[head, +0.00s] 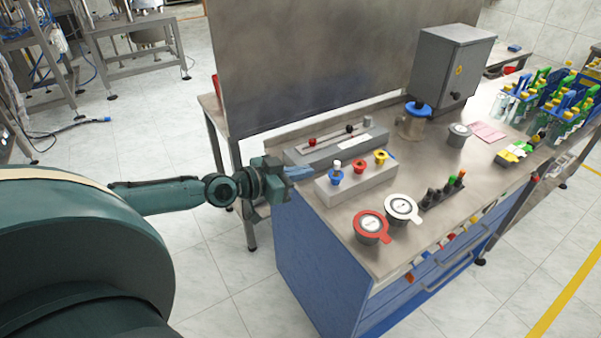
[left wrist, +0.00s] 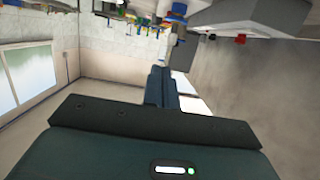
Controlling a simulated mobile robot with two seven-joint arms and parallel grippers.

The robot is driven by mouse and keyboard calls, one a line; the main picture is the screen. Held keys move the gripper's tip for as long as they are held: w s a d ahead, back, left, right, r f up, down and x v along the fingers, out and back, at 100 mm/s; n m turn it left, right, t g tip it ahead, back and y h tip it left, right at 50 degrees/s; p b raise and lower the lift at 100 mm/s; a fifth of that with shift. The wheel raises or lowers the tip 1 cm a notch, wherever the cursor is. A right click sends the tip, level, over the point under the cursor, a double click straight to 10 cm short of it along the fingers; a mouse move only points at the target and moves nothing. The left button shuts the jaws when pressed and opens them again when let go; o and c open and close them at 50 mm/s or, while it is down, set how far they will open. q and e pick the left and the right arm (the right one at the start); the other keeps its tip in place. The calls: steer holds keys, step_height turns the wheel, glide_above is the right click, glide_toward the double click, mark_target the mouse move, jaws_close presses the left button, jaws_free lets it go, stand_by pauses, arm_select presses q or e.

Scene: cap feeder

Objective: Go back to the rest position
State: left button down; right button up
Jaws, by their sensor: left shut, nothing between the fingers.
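My left gripper (head: 299,173) is at the left end of the workbench in the head view, beside a grey block. Its fingers are shut with nothing between them. In the left wrist view the shut fingers (left wrist: 160,78) point away from the camera toward a wall. The workbench (head: 320,228) has a steel top and a blue cabinet below. My right gripper does not show in either view.
A grey block (head: 360,188) with coloured knobs stands closest to the gripper, with a slotted grey unit (head: 337,148) behind it. Red (head: 370,228) and white (head: 402,209) lidded pots stand near the front edge. A tall grey panel (head: 330,60) rises behind.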

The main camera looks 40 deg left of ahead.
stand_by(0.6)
arm_select(q)
steer(key=s+d+f+n+g+y, duration=0.2)
steer(key=s+d+f+g+y, duration=0.1)
steer(key=s+d+f, duration=1.4)
steer(key=s+f+g, duration=0.1)
steer(key=s+f, duration=0.2)
steer(key=s, duration=0.1)
steer(key=shift+f, duration=0.2)
